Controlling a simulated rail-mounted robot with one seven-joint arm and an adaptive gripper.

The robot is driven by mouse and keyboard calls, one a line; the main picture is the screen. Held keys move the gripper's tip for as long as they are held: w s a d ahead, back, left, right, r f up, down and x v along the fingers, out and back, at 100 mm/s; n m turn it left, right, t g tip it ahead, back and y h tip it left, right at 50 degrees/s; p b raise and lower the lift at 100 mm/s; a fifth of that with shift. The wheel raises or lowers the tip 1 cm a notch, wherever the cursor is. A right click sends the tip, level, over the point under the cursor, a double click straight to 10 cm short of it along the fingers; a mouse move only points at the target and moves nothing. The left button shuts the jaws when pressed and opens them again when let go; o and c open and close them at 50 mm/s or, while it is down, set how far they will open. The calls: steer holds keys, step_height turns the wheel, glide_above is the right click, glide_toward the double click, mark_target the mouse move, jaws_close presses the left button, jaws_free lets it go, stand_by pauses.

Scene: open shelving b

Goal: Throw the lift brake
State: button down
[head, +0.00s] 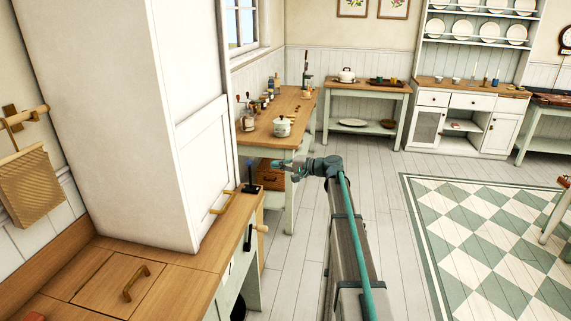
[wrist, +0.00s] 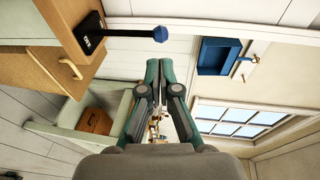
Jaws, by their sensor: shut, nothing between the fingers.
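The likely lift brake is a lever with a blue knob (head: 250,163) on a black base, standing upright at the far end of the wooden counter (head: 208,255). In the wrist view, turned on its side, its blue knob (wrist: 160,34) ends a thin rod from the black base (wrist: 88,36), which bears small white lettering too small to read. My gripper (head: 276,164) is just right of the knob in the head view, apart from it. In the wrist view the fingers of my gripper (wrist: 161,65) are together and empty, with the knob beyond their tips.
A work table (head: 290,105) with jars stands behind. A blue wall box (wrist: 222,56) shows in the wrist view. Open floor lies right.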

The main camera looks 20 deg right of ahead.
steer(key=p+x, duration=0.2)
steer(key=x, duration=0.6)
steer(key=shift+p, duration=0.3)
steer(key=shift+w+a, duration=0.1)
